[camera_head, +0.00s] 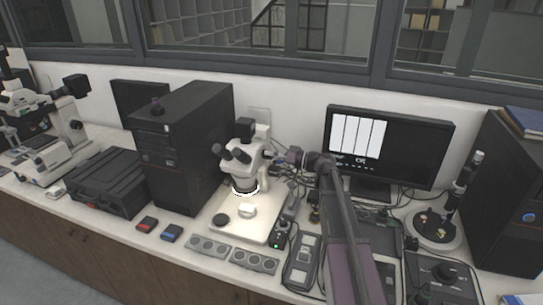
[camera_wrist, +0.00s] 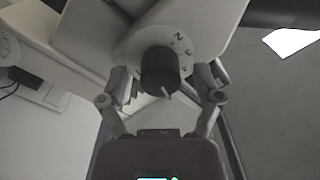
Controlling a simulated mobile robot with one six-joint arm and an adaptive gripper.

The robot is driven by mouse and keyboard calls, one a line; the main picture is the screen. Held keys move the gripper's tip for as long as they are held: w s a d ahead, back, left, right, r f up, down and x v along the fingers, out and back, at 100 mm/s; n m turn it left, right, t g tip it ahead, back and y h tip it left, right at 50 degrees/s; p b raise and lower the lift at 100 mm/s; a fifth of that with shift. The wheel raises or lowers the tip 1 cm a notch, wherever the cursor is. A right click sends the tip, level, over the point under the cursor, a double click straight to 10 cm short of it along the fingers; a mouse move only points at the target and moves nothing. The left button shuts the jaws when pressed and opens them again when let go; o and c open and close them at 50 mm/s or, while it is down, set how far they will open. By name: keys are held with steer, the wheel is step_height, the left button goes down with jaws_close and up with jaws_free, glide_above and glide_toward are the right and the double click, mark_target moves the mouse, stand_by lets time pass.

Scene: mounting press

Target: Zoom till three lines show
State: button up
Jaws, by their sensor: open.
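The white stereo microscope (camera_head: 250,160) stands on its lit base at the middle of the bench. Its dark zoom knob (camera_wrist: 160,72), with a white pointer line and a numbered dial around it, is in the middle of the wrist view. My gripper (camera_wrist: 162,88) is open, with one finger on each side of the knob; I cannot tell any contact. In the head view my gripper (camera_head: 296,157) is at the microscope's right side. The monitor (camera_head: 410,150) shows a white patch (camera_head: 350,140) crossed by what look like three dark vertical lines.
A black computer tower (camera_head: 190,145) stands left of the microscope, and another (camera_head: 510,190) at the far right. A round-based stand (camera_head: 435,230) is at the right. Cables lie behind the microscope.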

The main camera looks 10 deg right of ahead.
steer(key=shift+c, duration=0.2)
steer(key=c, duration=1.1)
steer(key=shift+m, duration=0.3)
steer(key=m, duration=0.3)
steer(key=shift+m, duration=2.1)
